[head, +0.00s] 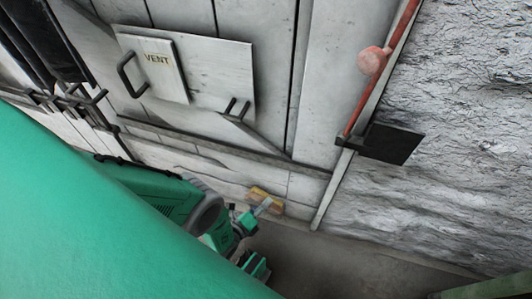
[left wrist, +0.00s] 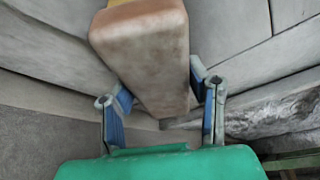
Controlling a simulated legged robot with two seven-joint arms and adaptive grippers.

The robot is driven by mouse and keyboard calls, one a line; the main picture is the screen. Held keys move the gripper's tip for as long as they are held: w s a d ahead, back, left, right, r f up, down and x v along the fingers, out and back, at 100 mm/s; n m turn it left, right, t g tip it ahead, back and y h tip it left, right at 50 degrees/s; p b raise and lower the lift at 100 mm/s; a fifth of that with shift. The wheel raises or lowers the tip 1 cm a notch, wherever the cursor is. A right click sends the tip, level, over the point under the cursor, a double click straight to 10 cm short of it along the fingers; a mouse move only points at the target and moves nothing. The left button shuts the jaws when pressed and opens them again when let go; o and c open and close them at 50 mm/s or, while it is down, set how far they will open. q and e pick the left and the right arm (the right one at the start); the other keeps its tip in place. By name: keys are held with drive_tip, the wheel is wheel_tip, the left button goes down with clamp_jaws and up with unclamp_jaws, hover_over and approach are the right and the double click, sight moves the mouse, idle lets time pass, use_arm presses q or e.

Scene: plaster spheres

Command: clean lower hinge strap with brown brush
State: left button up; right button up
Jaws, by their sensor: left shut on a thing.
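The brush (head: 266,202) shows as a small yellow-and-brown block with a pale handle, low in front of the grey panelled door. My left gripper (head: 245,222) is shut on its handle. In the left wrist view the brush's broad brown, worn-looking body (left wrist: 145,60) stands between the blue-padded fingers of the gripper (left wrist: 162,105), with a yellow part at the top edge. A long dark strap (head: 230,148) crosses the lower door, above the brush; it looks like the lower hinge strap. I cannot tell whether the brush touches the boards. My right gripper is not in view.
A hatch marked VENT (head: 155,70) with a dark handle is on the door. A red rod (head: 385,45) with a pink knob and a black plate (head: 393,142) are at the right post, beside a rough grey wall (head: 460,130). My green body hides the lower left.

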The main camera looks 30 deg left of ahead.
use_arm(q)
drive_tip(key=shift+s+a+r+p, duration=0.15)
drive_tip(key=shift+a+r+p, duration=0.2)
drive_tip(key=shift+a, duration=0.25)
drive_tip(key=shift+s+a+r+p, duration=0.1)
drive_tip(key=shift+a+r+p, duration=0.1)
drive_tip(key=shift+a+r, duration=0.3)
drive_tip(key=shift+f, duration=0.2)
drive_tip(key=shift+w+d+f+b, duration=0.2)
drive_tip(key=shift+d+f+b, duration=0.4)
drive_tip(key=shift+d+b, duration=0.2)
drive_tip(key=shift+w+d+f+b, duration=0.15)
drive_tip(key=shift+d+f, duration=0.1)
drive_tip(key=shift+d, duration=0.2)
drive_tip(key=shift+w+d+f+b, duration=0.1)
drive_tip(key=shift+d+f+b, duration=0.1)
drive_tip(key=shift+d, duration=0.45)
